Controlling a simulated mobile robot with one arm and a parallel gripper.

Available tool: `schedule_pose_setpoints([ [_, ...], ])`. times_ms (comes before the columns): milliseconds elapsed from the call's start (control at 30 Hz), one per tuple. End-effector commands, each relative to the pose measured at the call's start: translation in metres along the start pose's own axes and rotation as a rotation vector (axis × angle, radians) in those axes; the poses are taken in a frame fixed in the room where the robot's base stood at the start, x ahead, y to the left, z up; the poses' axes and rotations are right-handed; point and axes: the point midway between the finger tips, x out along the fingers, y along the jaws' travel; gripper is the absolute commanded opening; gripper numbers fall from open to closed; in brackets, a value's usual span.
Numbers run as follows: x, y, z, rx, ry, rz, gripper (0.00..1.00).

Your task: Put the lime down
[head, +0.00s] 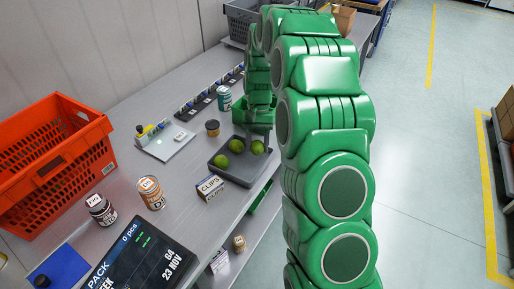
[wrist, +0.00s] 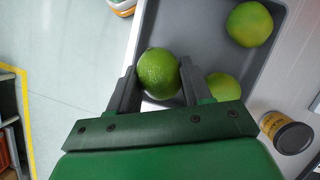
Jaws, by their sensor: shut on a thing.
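My gripper (wrist: 158,74) is shut on a green lime (wrist: 158,73), one finger on each side of it. In the head view this lime (head: 257,147) shows just below the green gripper, over the right part of a grey tray (head: 237,176). I cannot tell whether it touches the tray floor. Two other limes lie in the tray: one (wrist: 250,24) farther off and one (wrist: 224,87) close beside the right finger, partly hidden by it. They also show in the head view, one behind (head: 236,146) and one in front (head: 221,160).
A CLIPS box (head: 210,187) stands in front of the tray and a dark-lidded jar (head: 212,128) behind it. A teal can (head: 224,98), an orange-labelled can (head: 151,193) and an orange tote (head: 60,165) are on the bench. Bare bench lies left of the tray.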

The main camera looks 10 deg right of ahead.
Motion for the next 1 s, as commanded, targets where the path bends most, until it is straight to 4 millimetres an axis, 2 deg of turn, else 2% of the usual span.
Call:
schedule_pose_setpoints([
  [467,-0.034,0.014,0.062,0.001,0.003,-0.001,0.14],
  [800,-0.035,0.027,0.111,0.000,0.003,0.000,0.14],
  [1000,-0.034,0.034,0.133,0.000,0.000,0.000,0.14],
])
